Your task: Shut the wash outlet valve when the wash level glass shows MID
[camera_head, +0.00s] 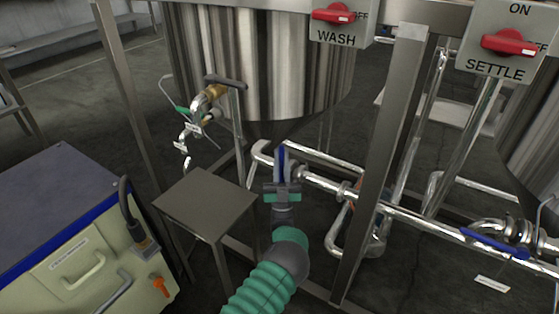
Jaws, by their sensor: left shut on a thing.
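The steel wash tank (262,65) stands at the top middle, with its cone bottom above the outlet piping. A blue valve lever (281,154) shows by the pipe under this tank and points up the picture. My left gripper (282,186) is shut on this blue lever; its fingers and the gripper body hide most of the valve. The red WASH switch (334,15) is on a grey box (340,35) at the top. I cannot make out a wash level glass or its marks. My right gripper is not in view.
A small grey stand (205,203) is left of my arm, and a blue-topped cabinet (75,235) is at the left. A steel post (385,165) rises right of my gripper. The SETTLE switch (508,42) and another blue lever (494,243) are at the right.

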